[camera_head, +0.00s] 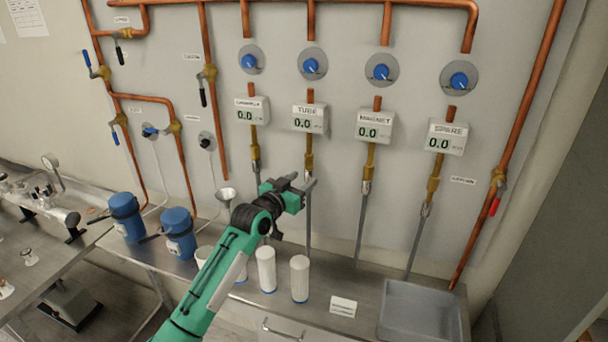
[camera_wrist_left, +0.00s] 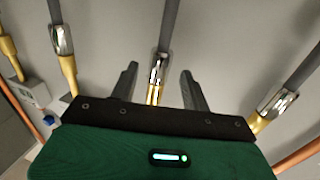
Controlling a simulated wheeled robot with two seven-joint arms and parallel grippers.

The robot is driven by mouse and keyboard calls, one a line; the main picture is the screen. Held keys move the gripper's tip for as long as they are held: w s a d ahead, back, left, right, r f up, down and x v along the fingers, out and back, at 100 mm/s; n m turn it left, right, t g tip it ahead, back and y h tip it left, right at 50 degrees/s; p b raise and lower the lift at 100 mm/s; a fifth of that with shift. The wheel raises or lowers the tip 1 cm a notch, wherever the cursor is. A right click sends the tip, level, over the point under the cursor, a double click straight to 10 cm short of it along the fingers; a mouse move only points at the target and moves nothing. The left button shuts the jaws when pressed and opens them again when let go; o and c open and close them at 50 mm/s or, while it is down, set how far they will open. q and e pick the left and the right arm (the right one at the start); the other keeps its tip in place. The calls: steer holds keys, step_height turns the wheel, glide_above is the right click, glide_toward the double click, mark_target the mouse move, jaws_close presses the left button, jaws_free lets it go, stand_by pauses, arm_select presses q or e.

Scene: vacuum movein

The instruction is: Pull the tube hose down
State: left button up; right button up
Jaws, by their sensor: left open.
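The tube hose (camera_head: 308,225) is a grey hose hanging from the brass fitting (camera_head: 309,158) under the TUBE meter (camera_head: 310,119) on the wall. Its lower part passes behind my arm and the white cylinders' area. My left gripper (camera_head: 308,183) is at the top of this hose, open. In the left wrist view the gripper (camera_wrist_left: 160,80) has its fingers apart, one on each side of the hose's shiny metal end (camera_wrist_left: 158,68). The grey hose (camera_wrist_left: 170,25) runs to the top edge there. I cannot tell whether either finger touches it. My right gripper is not in view.
White cylinders (camera_head: 299,278), a small sign (camera_head: 343,307) and a grey tray (camera_head: 425,310) stand on the metal bench. Blue pumps (camera_head: 179,233) stand at left.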

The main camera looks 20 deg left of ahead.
arm_select(q)
steer(key=shift+x, duration=0.95)
jaws_close()
steer(key=b, duration=0.2)
glide_above(309, 203)
steer(key=s+a, duration=0.1)
steer(key=s, duration=0.1)
steer(key=shift+f, duration=2.1)
steer(key=shift+w, duration=0.2)
jaws_free()
steer(key=shift+s, duration=0.1)
